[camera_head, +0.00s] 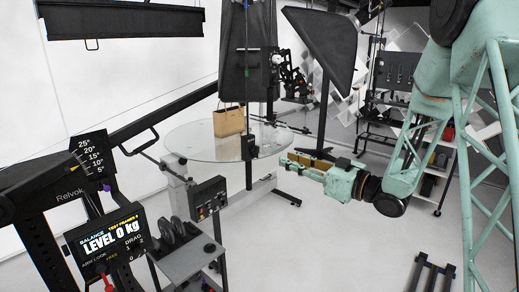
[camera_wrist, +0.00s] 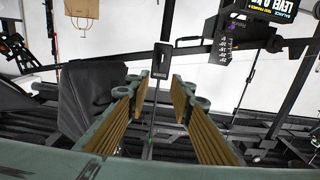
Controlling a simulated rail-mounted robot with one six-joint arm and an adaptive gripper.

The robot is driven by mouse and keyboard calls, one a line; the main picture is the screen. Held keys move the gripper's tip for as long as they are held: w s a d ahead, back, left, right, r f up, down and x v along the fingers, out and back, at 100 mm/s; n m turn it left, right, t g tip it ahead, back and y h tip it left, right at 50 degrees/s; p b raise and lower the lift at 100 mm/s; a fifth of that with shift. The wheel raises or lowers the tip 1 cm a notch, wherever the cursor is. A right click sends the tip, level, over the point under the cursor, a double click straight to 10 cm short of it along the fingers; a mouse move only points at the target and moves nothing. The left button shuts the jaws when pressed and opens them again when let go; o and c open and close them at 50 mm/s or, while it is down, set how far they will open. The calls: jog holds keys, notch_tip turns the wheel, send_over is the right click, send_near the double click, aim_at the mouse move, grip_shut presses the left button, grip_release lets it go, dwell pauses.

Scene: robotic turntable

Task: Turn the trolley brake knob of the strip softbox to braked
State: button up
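My gripper (camera_head: 287,162) points left across the space right of the glass turntable, and its tan-padded fingers are apart with nothing between them. In the wrist view my gripper (camera_wrist: 157,88) also shows open. A small black box with a pale label (camera_wrist: 161,60) on a thin vertical rod appears beyond the fingertips, apart from them. What looks like the same box (camera_head: 249,147) hangs on the rod in front of the turntable. A long black strip-shaped softbox (camera_head: 120,20) hangs at the upper left. I cannot make out its trolley brake knob or the knob's setting.
A tan bag (camera_head: 228,122) stands on the glass turntable (camera_head: 195,145). A large black panel (camera_head: 322,48) stands behind. A balance display (camera_head: 108,240), a counterweighted boom and a control box (camera_head: 208,198) fill the left. Open floor lies at lower centre.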

jog(key=shift+a, duration=0.15)
dwell(0.4)
jog(key=p, duration=0.2)
send_near(255, 151)
jog(key=x, duration=0.8)
jog(key=shift+w+r, duration=0.35)
jog(key=shift+r, duration=0.05)
jog(key=shift+c, duration=0.7)
jog(key=c, duration=0.4)
